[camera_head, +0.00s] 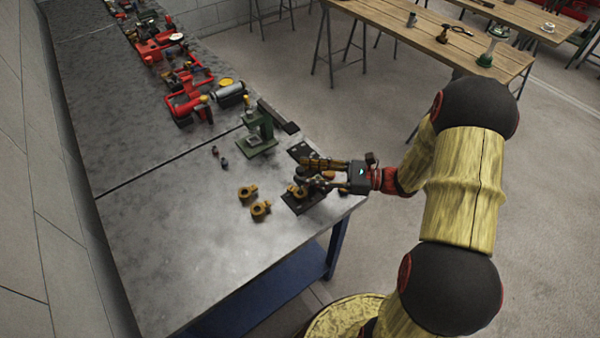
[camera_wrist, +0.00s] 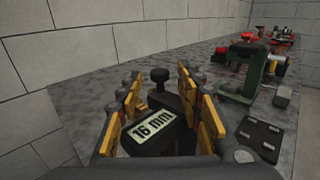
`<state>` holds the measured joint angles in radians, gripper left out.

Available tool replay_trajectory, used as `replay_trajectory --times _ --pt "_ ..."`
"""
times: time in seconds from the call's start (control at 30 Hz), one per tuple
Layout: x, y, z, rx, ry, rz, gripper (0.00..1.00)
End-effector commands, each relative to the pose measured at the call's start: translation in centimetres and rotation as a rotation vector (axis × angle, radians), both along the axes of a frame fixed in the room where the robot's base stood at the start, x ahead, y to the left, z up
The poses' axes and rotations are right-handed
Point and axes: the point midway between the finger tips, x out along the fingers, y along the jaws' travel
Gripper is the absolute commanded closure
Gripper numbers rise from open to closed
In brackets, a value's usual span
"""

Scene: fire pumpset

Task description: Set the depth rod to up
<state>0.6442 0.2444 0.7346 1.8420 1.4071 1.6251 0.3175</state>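My gripper (camera_head: 315,172) reaches in from the right over the front right corner of the metal bench. In the wrist view its yellow and grey fingers (camera_wrist: 160,88) stand apart. Between them shows a dark block with a white "16 mm" label (camera_wrist: 153,126) and a black round knob (camera_wrist: 160,75) standing beyond the label. I cannot tell whether a finger touches the block. In the head view a dark base plate (camera_head: 292,204) lies under my gripper, partly hidden by it. I cannot surely pick out the depth rod or its setting.
A green stand (camera_head: 257,138) is behind my gripper; it also shows in the wrist view (camera_wrist: 243,80). Two brass rings (camera_head: 247,192) (camera_head: 261,210) lie to the left. A dark plate (camera_wrist: 258,135) lies at right in the wrist view. Red tools (camera_head: 186,98) stand farther back.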

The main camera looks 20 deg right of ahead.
Motion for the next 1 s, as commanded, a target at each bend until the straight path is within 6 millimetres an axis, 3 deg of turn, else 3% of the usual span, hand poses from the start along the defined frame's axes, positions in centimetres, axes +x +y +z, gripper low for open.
replay_trajectory --times 0.2,0.57,1.0 --pt "1.0 1.9 0.0 0.000 -0.001 0.002 0.64" --pt "1.2 2.3 0.1 0.000 -0.001 0.000 0.64" --pt "1.1 2.3 0.0 0.000 -0.001 0.000 0.89"
